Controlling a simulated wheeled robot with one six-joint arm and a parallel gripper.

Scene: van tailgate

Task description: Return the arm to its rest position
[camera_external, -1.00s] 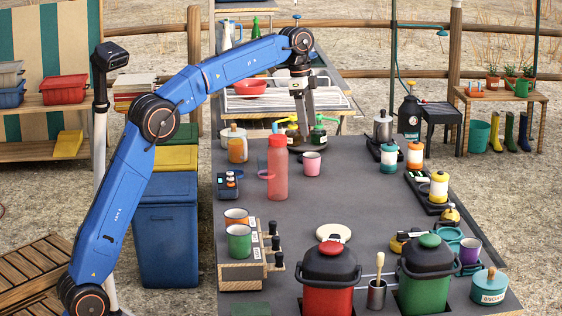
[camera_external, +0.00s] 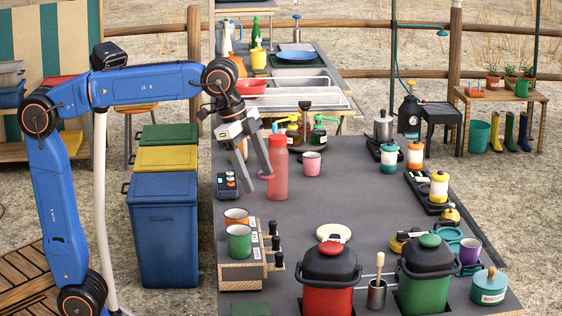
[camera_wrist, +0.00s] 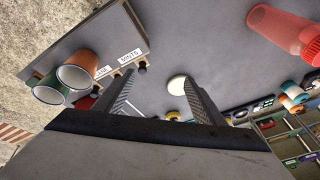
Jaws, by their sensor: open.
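My gripper (camera_external: 256,176) is open with nothing between its fingers. It hangs above the left edge of the grey table (camera_external: 345,200), angled down to the right. In the external view its fingers are close to the red bottle (camera_external: 279,172); I cannot tell if they touch. In the wrist view both fingers (camera_wrist: 155,98) point apart over the grey top, and the red bottle (camera_wrist: 275,28) is at the upper right, apart from them.
A wooden rack with an orange mug (camera_external: 236,217) and a green mug (camera_external: 239,241) stands at the front left. A small blue control box (camera_external: 228,185) is beneath the gripper. Lidded bins (camera_external: 163,235) stand left of the table. The table's middle is clear.

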